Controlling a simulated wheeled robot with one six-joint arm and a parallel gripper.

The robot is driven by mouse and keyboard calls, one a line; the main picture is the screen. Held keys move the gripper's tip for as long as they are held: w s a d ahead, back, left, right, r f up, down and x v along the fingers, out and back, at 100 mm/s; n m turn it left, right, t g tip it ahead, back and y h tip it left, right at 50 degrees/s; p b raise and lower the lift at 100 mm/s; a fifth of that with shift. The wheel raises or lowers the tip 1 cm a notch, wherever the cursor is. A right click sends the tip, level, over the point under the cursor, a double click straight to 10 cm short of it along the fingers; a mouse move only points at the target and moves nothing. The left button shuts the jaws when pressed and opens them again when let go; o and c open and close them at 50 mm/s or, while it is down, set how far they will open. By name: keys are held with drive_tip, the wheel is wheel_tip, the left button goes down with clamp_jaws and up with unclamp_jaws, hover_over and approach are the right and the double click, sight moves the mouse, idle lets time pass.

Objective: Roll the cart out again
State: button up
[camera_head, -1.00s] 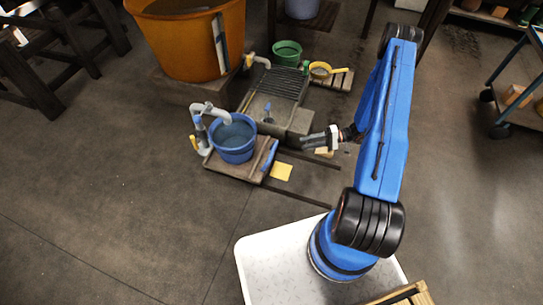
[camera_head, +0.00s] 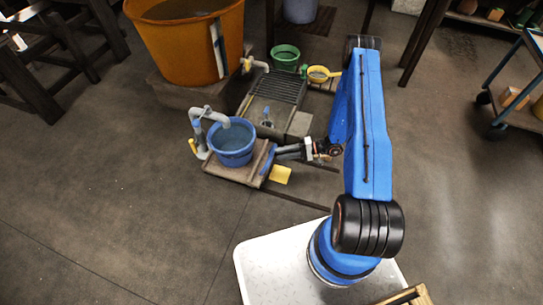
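The low wooden cart (camera_head: 221,168) stands at the middle left, with a blue bucket (camera_head: 232,143) of water on it. A blue bar (camera_head: 267,166) runs along its right edge. A grey tap (camera_head: 211,115) arches over the bucket. My gripper (camera_head: 278,153) reaches in from the right, its fingertips at the blue bar. I cannot tell whether it touches or grips the bar, since the fingers are small and overlap it. Dark rails (camera_head: 305,199) lie on the floor to the right of the cart.
A yellow pad (camera_head: 280,175) lies beside the cart. Behind stand a ribbed grey trough (camera_head: 275,88), a green bucket (camera_head: 285,55), a yellow scoop (camera_head: 318,73) and a large orange tub (camera_head: 188,45). A blue trolley (camera_head: 515,105) is at the far right. The floor in front is clear.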

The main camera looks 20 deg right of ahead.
sight(272, 155)
drive_tip(key=shift+x, duration=2.85)
clamp_jaws()
